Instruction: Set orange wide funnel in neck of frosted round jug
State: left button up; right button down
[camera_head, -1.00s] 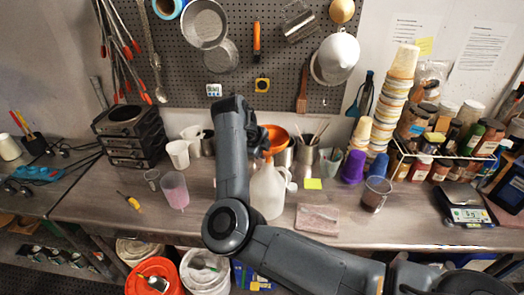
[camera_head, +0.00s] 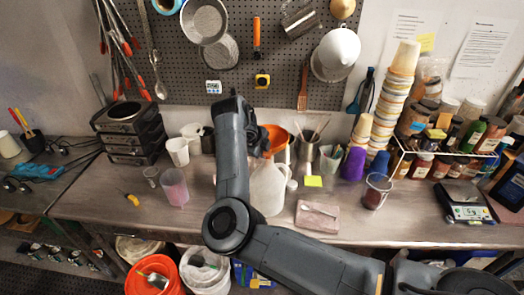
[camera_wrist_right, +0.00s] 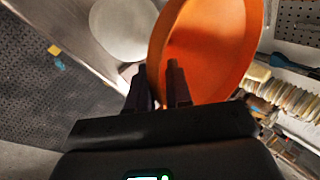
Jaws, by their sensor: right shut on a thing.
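The orange wide funnel (camera_head: 276,137) is in my right gripper (camera_head: 263,141), above and behind the frosted jug (camera_head: 268,190) in the head view. The right wrist view shows the funnel (camera_wrist_right: 215,50) large and tilted, its edge between the fingertips of the right gripper (camera_wrist_right: 160,86). The jug stands upright on the bench, partly covered by my right arm. A pale round shape beside the funnel in the wrist view is unclear. My left gripper is out of view.
A pink translucent cup (camera_head: 174,187) and white cups stand left of the jug. A metal pot (camera_head: 306,152) with brushes stands behind right. A pinkish slab (camera_head: 317,216) and a dark-filled cup (camera_head: 376,191) lie to the right. Bare bench shows at left front.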

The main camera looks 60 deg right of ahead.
jog(key=shift+f, duration=0.35)
jog(key=c, duration=1)
grip_release()
jog(key=shift+o, duration=0.2)
jog(key=shift+r, duration=0.1)
jog(key=b+v, duration=0.1)
jog(key=v, duration=0.9)
jog(key=shift+a+r, duration=0.2)
jog(key=shift+r, duration=0.1)
